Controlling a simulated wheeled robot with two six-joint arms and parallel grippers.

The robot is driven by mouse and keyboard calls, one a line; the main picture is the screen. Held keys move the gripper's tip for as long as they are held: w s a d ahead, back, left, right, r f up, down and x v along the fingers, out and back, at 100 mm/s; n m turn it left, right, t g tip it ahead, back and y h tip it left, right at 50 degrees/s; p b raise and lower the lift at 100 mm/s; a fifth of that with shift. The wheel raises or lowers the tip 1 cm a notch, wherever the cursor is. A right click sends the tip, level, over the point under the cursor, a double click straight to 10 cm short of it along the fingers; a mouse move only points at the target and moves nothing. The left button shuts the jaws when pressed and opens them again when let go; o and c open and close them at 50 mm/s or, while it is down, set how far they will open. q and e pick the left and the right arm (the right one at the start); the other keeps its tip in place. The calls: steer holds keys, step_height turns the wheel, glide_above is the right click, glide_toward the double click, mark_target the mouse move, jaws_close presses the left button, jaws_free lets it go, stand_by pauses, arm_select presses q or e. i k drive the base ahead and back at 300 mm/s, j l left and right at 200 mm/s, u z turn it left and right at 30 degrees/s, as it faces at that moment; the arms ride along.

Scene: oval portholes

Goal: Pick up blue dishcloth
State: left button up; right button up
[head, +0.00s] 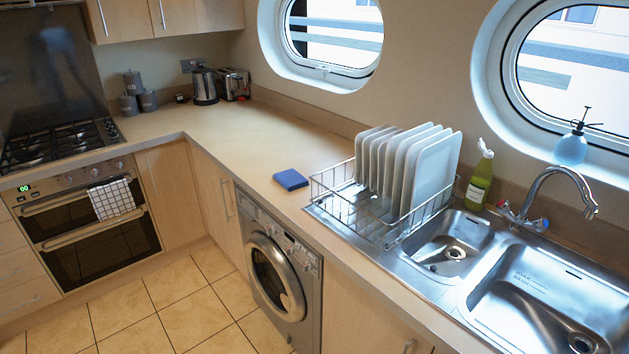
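The blue dishcloth (290,180) lies flat and folded on the beige worktop, near its front edge above the washing machine. It is just left of the wire dish rack and apart from it. Nothing covers it. Neither of my grippers is in the head view.
A wire dish rack (345,208) with several white plates (428,170) stands on the steel drainer right of the cloth. Beyond it are a green bottle (479,180), a tap (560,175) and sinks (540,300). The worktop (262,140) behind the cloth is clear. A washing machine (275,270) is below.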

mark_target(291, 180)
steer(key=i+j+z, duration=0.15)
steer(key=z, duration=0.25)
steer(key=i+j+z, duration=0.15)
steer(key=z, duration=0.25)
steer(key=j+z, duration=0.4)
steer(key=i, duration=0.05)
